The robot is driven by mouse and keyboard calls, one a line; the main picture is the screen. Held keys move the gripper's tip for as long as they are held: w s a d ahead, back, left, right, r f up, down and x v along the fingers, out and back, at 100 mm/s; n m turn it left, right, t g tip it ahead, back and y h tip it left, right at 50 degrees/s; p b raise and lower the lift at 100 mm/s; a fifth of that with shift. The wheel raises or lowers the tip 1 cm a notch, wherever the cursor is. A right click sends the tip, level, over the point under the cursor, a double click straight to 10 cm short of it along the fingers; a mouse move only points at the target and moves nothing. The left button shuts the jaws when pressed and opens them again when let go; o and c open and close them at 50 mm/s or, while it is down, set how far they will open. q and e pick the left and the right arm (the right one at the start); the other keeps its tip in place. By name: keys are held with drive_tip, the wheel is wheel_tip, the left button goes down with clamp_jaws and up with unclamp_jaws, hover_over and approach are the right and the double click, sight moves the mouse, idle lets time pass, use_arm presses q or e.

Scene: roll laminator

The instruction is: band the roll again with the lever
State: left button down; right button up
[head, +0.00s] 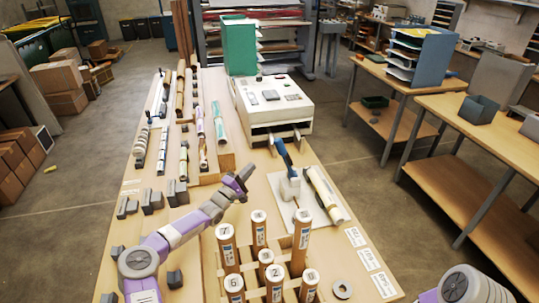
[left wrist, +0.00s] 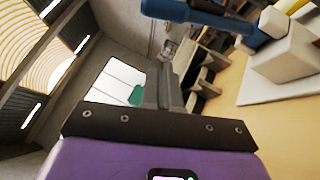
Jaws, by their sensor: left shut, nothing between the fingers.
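A lever with a blue handle (head: 283,152) rises from a white block (head: 290,188) on a white board (head: 303,222). A pale roll (head: 325,192) lies slantwise on the board, right of the block; I cannot make out a band on it. My left gripper (head: 249,169) is shut and empty, left of the lever and apart from it in the head view. In the left wrist view the shut fingers (left wrist: 164,72) point away, with the blue handle (left wrist: 195,14) across the top and the white block (left wrist: 285,55) at right. My right gripper is out of view.
Numbered brown tubes (head: 259,228) stand upright in a wooden rack in front of the board. A white laminator (head: 272,108) stands behind it. Rolls (head: 200,122) and grey blocks (head: 152,200) line the table's left side. A grey ring (head: 341,289) lies near the front edge.

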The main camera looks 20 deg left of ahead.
sight(286, 159)
use_arm(q)
drive_tip(key=w+d+r, duration=0.3)
drive_tip(key=w+d, duration=0.3)
drive_tip(key=w, duration=0.1)
drive_tip(key=shift+p, duration=0.3)
